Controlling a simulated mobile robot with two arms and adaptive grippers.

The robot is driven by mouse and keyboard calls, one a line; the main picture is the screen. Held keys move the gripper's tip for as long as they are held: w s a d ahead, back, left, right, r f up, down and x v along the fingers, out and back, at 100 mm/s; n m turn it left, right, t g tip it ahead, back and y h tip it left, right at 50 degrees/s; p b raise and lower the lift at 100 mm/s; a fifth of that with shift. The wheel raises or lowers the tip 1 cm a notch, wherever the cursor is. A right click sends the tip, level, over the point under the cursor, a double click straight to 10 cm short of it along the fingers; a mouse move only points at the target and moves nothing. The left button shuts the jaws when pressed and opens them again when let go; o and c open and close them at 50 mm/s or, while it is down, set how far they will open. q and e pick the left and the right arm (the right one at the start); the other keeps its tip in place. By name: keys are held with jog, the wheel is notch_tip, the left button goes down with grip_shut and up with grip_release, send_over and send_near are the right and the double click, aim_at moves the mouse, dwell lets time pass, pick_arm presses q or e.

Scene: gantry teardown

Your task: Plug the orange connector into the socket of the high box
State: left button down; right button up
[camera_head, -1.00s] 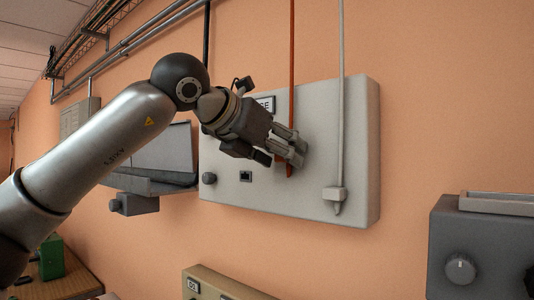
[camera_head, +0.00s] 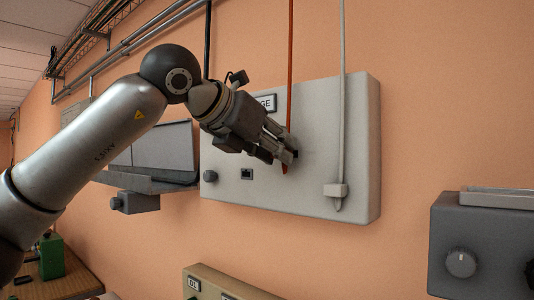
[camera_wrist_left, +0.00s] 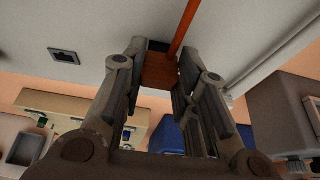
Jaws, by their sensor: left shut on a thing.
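The high box (camera_head: 350,120) is a pale panel on the orange wall, with a label partly hidden by my left gripper. A small dark socket (camera_head: 246,174) is low on its face, left of my gripper; it also shows in the wrist view (camera_wrist_left: 63,56). My left gripper (camera_head: 289,157) is shut on the orange connector (camera_wrist_left: 159,72), close to the box face. The orange cable (camera_head: 291,60) runs up from it. In the head view only the connector's lower tip shows below the fingers. A dark patch lies behind the connector; I cannot tell whether they touch. My right gripper is out of view.
A white cable with a pale plug (camera_head: 336,190) hangs right of my gripper. A dark knob (camera_head: 210,176) is left of the socket. A grey box (camera_head: 485,245) stands lower right, a beige box (camera_head: 225,285) below. A laptop-like unit (camera_head: 155,155) is at left.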

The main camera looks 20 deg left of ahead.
pick_arm(q)
jog(key=s, duration=0.1)
jog(key=s+a+b, duration=0.1)
jog(key=s, duration=0.1)
jog(key=s+b, duration=0.1)
jog(key=shift+s+a, duration=0.2)
jog(key=shift+a, duration=0.05)
jog(key=shift+w+f, duration=0.1)
jog(key=shift+w, duration=0.05)
